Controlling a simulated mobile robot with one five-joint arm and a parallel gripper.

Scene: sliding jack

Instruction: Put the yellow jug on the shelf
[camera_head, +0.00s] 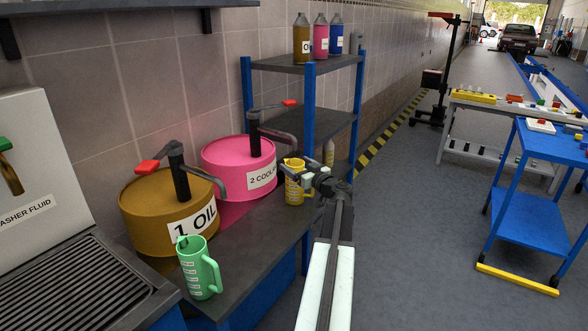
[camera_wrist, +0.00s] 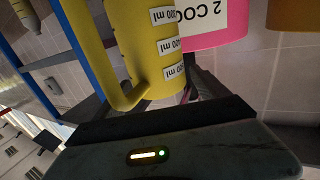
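The yellow jug (camera_head: 293,192) stands upright at the right end of the dark bench, in front of the pink drum. My gripper (camera_head: 300,175) is at the jug's upper right side, with its pale tips against or very near it. In the wrist view the jug (camera_wrist: 125,40) fills the upper middle, with its handle to the left and measure labels to the right. The fingers are mostly hidden there, so I cannot tell whether they grip it. The shelf (camera_head: 275,63) is a blue-posted rack behind the bench, with several dark boards.
An ochre oil drum (camera_head: 140,215) and a pink coolant drum (camera_head: 225,160) with pump spouts stand beside the jug. A green jug (camera_head: 198,268) is at the bench's front. Three bottles (camera_head: 320,40) stand on the rack's top board. A blue cart (camera_head: 530,220) is right.

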